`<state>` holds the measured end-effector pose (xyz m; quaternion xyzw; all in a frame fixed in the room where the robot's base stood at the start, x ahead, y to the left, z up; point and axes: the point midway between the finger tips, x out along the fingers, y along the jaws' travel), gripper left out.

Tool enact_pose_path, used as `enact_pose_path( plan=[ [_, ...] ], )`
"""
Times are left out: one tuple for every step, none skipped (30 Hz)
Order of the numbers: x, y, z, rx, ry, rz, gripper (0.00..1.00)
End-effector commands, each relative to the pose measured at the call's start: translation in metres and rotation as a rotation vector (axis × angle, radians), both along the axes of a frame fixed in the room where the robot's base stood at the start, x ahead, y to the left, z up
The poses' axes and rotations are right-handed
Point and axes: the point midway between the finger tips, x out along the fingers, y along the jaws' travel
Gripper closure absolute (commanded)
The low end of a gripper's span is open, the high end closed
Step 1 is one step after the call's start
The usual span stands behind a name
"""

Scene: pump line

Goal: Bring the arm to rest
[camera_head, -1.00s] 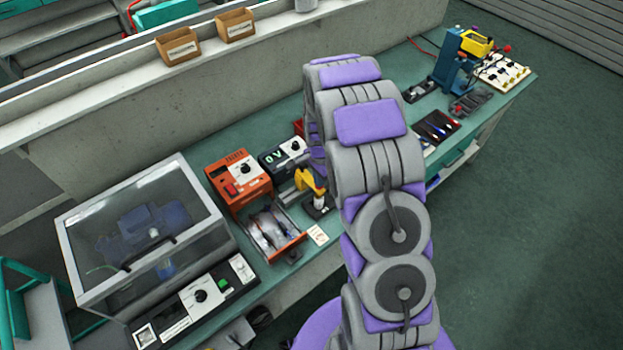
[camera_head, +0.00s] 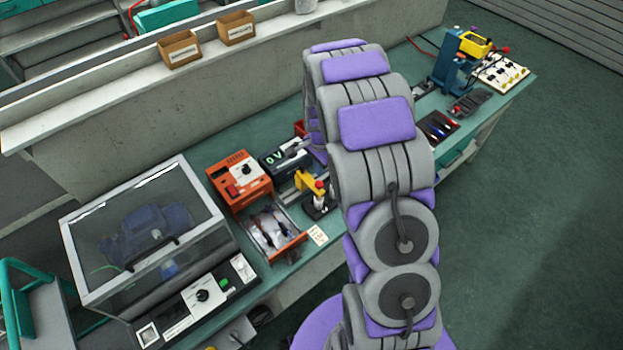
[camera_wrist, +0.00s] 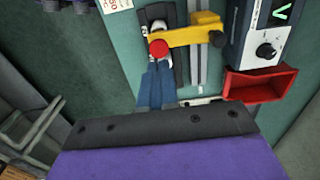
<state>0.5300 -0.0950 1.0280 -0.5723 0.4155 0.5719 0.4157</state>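My arm fills the middle right of the head view, with bent grey and purple links. My gripper (camera_wrist: 157,84) shows in the wrist view as two blue fingers side by side, with no clear gap and nothing seen between them. Their tips overlap the picture area just below the red knob on the yellow clamp arm (camera_wrist: 190,37); I cannot tell if they touch. The yellow clamp arm (camera_head: 306,183) with its red knob (camera_head: 319,186) also shows in the head view, left of my arm. In that view my arm hides the gripper's fingers.
The green bench holds a clear-lidded box (camera_head: 140,232), an orange unit (camera_head: 240,176), an open orange drawer (camera_head: 272,232) and a meter (camera_head: 284,158). A red bin (camera_wrist: 258,84) lies near the fingers. Right of my arm are a dark tray (camera_head: 438,127) and blue press (camera_head: 452,70). Floor at right is clear.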

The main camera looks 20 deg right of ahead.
Motion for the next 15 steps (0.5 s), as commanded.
enact_pose_path(
  plan=[
    [0.0002,-0.0001,0.0042,-0.001,-0.001,0.0,1.0],
    [0.0002,-0.0002,0.0057,0.0,-0.001,0.0,1.0],
    [0.0001,-0.0001,0.0072,0.0,0.0,0.0,1.0],
    [-0.0001,0.0,0.0079,0.0,0.0,0.0,1.0],
    [-0.0002,0.0,0.0083,0.001,0.001,0.0,1.0],
    [-0.0002,0.0,0.0085,0.001,0.001,0.0,1.0],
    [-0.0003,0.0,0.0084,0.001,0.001,0.0,1.0],
    [-0.0002,0.0,0.0082,0.001,0.001,0.0,1.0],
    [-0.0002,0.0,0.0081,0.001,0.001,0.0,1.0],
    [-0.0002,0.0,0.008,0.001,0.001,0.0,1.0],
    [-0.0003,0.0,0.0079,0.0,0.002,0.0,1.0],
    [-0.0003,0.0,0.008,0.001,0.001,0.0,1.0],
    [-0.0004,0.0,0.008,0.0,0.002,0.0,1.0],
    [-0.0004,0.0,0.008,0.001,0.001,0.0,1.0],
    [-0.0004,0.0,0.008,0.001,0.001,0.0,1.0]
  ],
)
